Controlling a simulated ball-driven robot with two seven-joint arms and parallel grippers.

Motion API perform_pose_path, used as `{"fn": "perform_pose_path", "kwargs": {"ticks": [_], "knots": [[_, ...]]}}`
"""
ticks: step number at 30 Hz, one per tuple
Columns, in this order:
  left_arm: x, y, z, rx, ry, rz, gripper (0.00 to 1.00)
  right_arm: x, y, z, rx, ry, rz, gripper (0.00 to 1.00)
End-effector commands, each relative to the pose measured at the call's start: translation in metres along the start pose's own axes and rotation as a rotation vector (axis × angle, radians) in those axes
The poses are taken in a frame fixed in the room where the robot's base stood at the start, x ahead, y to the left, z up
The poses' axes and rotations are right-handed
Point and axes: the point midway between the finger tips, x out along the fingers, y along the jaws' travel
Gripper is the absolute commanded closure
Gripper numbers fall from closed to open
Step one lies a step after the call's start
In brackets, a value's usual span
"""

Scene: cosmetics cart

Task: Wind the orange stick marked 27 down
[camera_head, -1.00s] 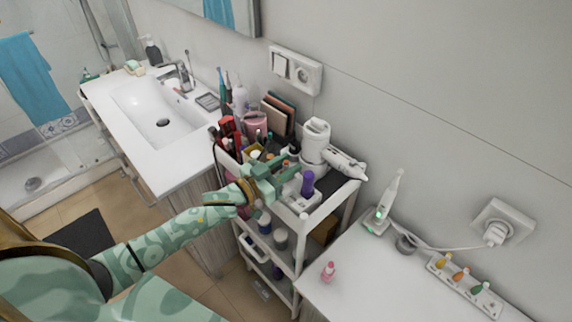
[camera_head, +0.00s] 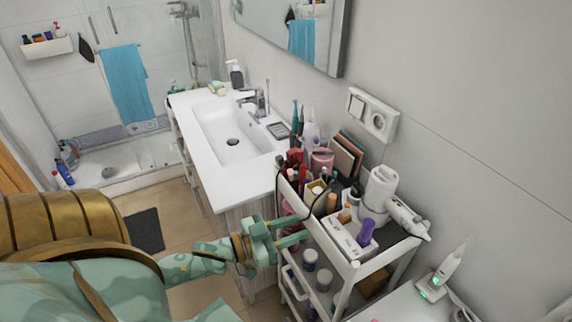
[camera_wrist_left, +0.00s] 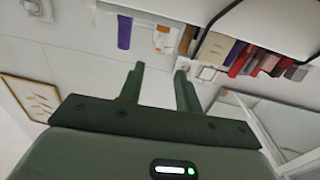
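My left gripper (camera_head: 302,228) is open and empty, beside the near side of the cart's top tray (camera_head: 345,262). In the left wrist view its two fingers (camera_wrist_left: 160,70) stand apart with nothing between them. A white holder (camera_head: 350,243) on the top tray carries a purple stick (camera_head: 366,232). A small orange-tipped stick (camera_head: 346,211) stands at its back left, and an orange cylinder (camera_head: 332,203) is just beyond it. In the wrist view the purple stick (camera_wrist_left: 124,33) and an orange piece (camera_wrist_left: 163,40) lie beyond the fingertips. No number 27 is legible. My right gripper is out of view.
Red tubes, a pink cup (camera_head: 322,160) and palettes (camera_head: 346,155) crowd the left part. Bottles fill the lower shelf. The sink counter (camera_head: 235,177) lies to the left.

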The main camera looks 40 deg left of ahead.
Motion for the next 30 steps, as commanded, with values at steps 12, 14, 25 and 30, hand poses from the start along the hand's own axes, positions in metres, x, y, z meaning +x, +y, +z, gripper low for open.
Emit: {"fn": "perform_pose_path", "kwargs": {"ticks": [12,14,25,30], "knots": [[-0.016,0.000,0.000,0.001,0.000,0.000,0.66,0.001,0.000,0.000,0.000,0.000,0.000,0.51],[-0.016,0.000,0.000,0.001,0.000,0.000,0.75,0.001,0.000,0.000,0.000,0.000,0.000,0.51],[0.014,0.059,0.026,-0.160,0.142,-0.253,0.75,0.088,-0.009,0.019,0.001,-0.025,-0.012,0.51],[0.017,0.057,-0.004,-0.057,0.066,-0.377,0.75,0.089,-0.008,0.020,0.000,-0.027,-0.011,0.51]]}}
